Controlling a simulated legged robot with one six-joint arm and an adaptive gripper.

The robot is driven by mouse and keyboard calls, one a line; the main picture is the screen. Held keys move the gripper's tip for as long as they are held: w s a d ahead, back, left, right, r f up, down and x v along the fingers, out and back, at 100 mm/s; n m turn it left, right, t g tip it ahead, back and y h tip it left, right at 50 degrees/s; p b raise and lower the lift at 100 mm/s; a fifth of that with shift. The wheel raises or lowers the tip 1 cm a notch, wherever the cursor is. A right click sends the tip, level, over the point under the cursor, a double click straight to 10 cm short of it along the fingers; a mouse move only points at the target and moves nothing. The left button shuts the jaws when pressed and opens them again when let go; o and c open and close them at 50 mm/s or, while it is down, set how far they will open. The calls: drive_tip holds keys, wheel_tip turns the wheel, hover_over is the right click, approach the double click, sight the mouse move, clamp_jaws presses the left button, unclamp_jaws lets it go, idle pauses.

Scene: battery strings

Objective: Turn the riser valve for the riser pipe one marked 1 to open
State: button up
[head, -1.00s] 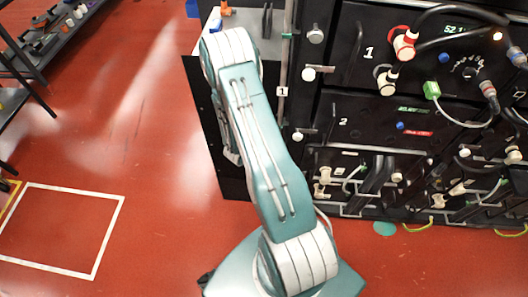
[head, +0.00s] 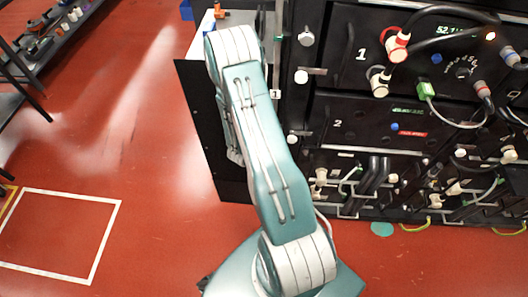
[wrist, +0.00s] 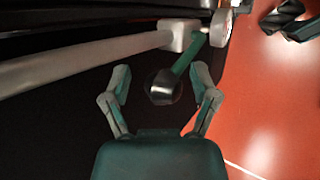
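In the wrist view a pale grey pipe (wrist: 90,64) runs from the left into a white valve block (wrist: 178,36). A green lever (wrist: 184,65) slants from the block down to a dark rounded end (wrist: 163,88). My gripper (wrist: 160,76) is open, its two fingers on either side of the lever's dark end. I cannot tell whether either finger touches it. In the head view a white tag marked 1 (head: 276,94) sits on the riser pipe beside the rack, just right of my arm. My gripper and the lever are hidden there.
A black battery rack (head: 350,100) with cables and connectors fills the right of the head view. A dark panel (head: 197,110) stands left of my arm. A shelf (head: 50,40) is at the far left. The red floor between is clear.

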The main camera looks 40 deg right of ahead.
drive_tip(key=shift+a+r, duration=0.25)
drive_tip(key=shift+a, duration=0.15)
drive_tip(key=v, duration=1.1)
drive_tip(key=shift+r, duration=0.1)
